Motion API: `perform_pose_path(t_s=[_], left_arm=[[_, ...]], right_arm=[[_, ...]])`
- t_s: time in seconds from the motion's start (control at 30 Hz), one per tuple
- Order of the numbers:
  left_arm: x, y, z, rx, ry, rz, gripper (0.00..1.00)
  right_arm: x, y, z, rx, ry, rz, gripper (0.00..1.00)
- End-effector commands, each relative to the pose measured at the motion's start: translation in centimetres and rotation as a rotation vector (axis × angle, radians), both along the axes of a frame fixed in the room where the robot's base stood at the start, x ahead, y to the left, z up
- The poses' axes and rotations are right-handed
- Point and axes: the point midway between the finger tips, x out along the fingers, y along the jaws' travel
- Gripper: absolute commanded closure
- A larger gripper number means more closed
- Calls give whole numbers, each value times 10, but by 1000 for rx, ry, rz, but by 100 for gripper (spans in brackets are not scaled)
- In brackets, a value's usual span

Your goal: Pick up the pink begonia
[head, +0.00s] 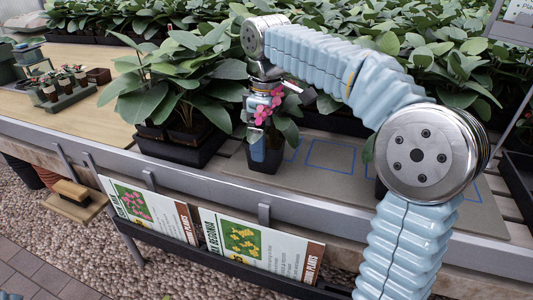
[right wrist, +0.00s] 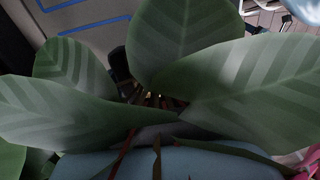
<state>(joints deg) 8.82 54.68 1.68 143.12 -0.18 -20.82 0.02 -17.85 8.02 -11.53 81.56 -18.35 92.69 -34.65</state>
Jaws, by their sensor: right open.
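The pink begonia (head: 261,115) has pink flowers, broad green leaves and a dark square pot (head: 264,158). It stands upright on a grey mat (head: 300,178) marked with blue outlines. My right gripper (head: 258,140) is open and comes down over the plant, with a blue finger in front of its stems near the pot. The far finger is hidden by leaves. In the right wrist view broad leaves (right wrist: 185,40) fill the picture around brown stems, above a blue gripper surface (right wrist: 165,163). I cannot tell whether the fingers touch the plant. My left gripper is not in view.
A large leafy plant in a black tray (head: 178,148) stands just left of the begonia. More dense foliage (head: 450,60) lies behind. A metal rail (head: 200,182) with plant signs (head: 262,244) runs along the front. The wooden tabletop (head: 90,120) at left has open room.

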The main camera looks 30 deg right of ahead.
Motion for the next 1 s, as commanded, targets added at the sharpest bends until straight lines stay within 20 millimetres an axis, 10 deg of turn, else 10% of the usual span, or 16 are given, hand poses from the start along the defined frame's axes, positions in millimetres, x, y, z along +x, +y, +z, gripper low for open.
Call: perform_pose_path(t_s=[0.47,0.8,1.0], left_arm=[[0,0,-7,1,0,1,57],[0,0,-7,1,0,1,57],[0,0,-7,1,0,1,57]], right_arm=[[0,0,-39,0,1,0,0],[0,0,-39,0,1,0,46],[0,1,-38,0,0,0,46]])
